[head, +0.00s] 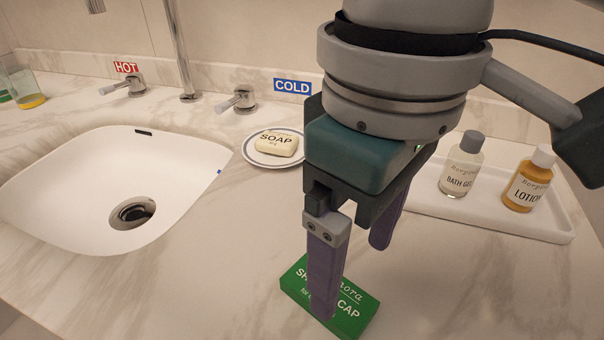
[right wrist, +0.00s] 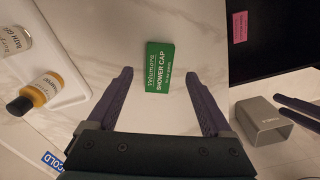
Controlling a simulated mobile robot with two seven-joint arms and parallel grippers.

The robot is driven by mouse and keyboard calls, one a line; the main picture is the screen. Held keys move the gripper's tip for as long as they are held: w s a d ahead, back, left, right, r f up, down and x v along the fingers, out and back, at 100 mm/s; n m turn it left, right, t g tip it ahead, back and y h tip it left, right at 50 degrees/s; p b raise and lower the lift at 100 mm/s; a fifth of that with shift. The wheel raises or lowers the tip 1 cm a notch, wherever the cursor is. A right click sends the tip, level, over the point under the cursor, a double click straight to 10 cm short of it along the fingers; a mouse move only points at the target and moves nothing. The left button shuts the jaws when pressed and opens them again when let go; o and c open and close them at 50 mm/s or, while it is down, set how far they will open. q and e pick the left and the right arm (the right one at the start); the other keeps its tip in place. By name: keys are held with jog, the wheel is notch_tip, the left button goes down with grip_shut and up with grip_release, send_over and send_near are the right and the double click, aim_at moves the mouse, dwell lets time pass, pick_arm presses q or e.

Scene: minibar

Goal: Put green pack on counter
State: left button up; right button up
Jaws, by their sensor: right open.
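The green pack (head: 349,318), a small flat box lettered as a shower cap, appears to lie on the pale marble counter (head: 230,265) near its front edge. My right gripper (head: 352,278) is open above it, pointing down; one finger hides part of the pack in the head view. In the right wrist view the green pack (right wrist: 160,67) shows whole, ahead of the open right fingers (right wrist: 162,95) and not between them. My left gripper (right wrist: 280,105) shows only at the right edge of that view, its two fingers apart and empty.
A sink (head: 70,190) lies at left. A soap dish (head: 252,155) stands behind the right gripper. A white tray (head: 440,207) holds bottles at right. In the right wrist view a grey box (right wrist: 262,122) stands near the left fingers. The counter left of the pack is clear.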

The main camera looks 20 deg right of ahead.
notch_tip(320, 180, up, 6)
jog(key=p, duration=0.1)
jog(key=s+a+f+t+y, duration=0.2)
jog(key=s+a+f+y, duration=0.1)
jog(key=a+f+y, duration=0.25)
jog(key=s+d+f+m, duration=0.1)
jog(key=d, duration=0.1)
jog(key=s+d+f+m+t+h, duration=0.1)
jog(key=d, duration=0.1)
jog(key=d+f+m+h, duration=0.1)
jog(key=d, duration=0.2)
jog(key=shift+s+f+m+t+h, duration=0.25)
jog(key=shift+s+m+t, duration=0.05)
jog(key=shift+s+t, duration=0.1)
jog(key=s+d+h, duration=0.1)
jog(key=d, duration=0.1)
jog(key=s+d+f, duration=0.1)
jog(key=d, duration=0.1)
jog(key=s+d+f+m+h, duration=0.1)
jog(key=s+d, duration=0.1)
jog(key=d, duration=0.1)
jog(key=shift+h, duration=0.3)
jog(key=shift+s+d, duration=0.1)
jog(key=shift+d, duration=0.15)
